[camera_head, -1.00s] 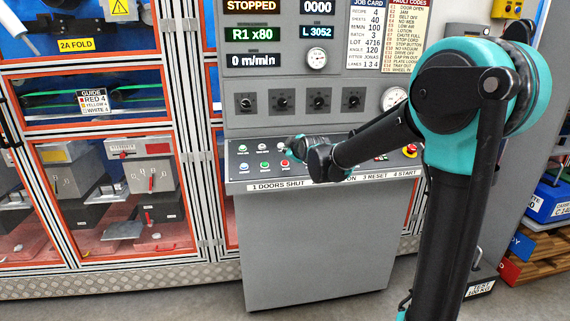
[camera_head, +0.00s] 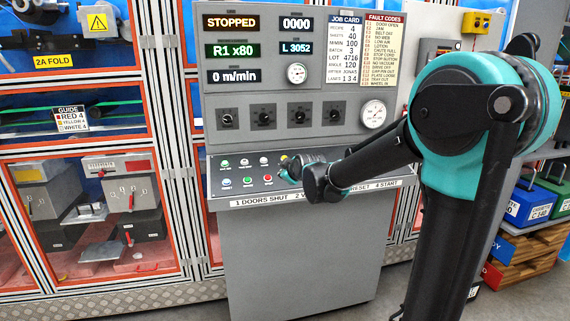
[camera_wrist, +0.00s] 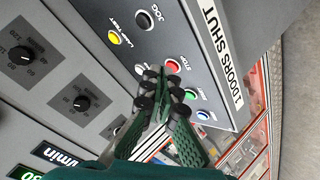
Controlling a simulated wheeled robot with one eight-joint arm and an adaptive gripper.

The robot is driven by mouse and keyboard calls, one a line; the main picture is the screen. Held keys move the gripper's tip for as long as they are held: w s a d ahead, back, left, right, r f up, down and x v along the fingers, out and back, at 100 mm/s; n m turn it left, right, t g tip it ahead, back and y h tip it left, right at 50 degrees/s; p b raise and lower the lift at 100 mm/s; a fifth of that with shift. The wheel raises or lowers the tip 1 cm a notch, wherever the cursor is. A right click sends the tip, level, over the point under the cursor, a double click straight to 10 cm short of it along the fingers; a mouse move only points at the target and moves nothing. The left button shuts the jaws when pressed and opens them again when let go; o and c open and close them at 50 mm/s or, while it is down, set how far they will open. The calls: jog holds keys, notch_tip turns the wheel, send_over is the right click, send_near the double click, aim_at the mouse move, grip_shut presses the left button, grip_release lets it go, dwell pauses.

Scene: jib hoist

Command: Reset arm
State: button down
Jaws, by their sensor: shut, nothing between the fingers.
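My arm reaches in from the right in the head view, in front of a grey control console (camera_head: 290,250). My gripper (camera_wrist: 163,92) shows in the wrist view with its green fingers together and nothing between them. In the head view the arm's end hides most of the gripper. The fingertips appear over the sloped button panel (camera_head: 232,178), near the red stop button (camera_wrist: 174,65). I cannot tell whether they touch the panel. The console display (camera_head: 232,21) reads STOPPED, 0000, R1 x80, L 3052 and 0 m/min.
Several knobs (camera_head: 264,117) and a gauge (camera_head: 374,114) stand on the console's upright face. An orange-framed machine with clear doors (camera_head: 90,215) is on the left. Floor shows at the lower right.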

jog(key=s+d+f+m+g+h, duration=0.1)
jog(key=s+d+f+m+g, duration=0.1)
jog(key=s+d+f+m, duration=0.2)
jog(key=s+d+f+m+g+h, duration=0.2)
jog(key=s+d+f+m, duration=0.2)
jog(key=s+d+f, duration=0.6)
jog(key=s+d+f+m+g+h, duration=0.1)
jog(key=s+d+f+m+g, duration=0.2)
jog(key=s, duration=1.6)
jog(key=d+f+m, duration=0.2)
jog(key=d+f, duration=0.2)
jog(key=d, duration=0.2)
jog(key=shift+s+d+h, duration=0.25)
jog(key=shift+s+h, duration=0.05)
jog(key=shift+s, duration=0.05)
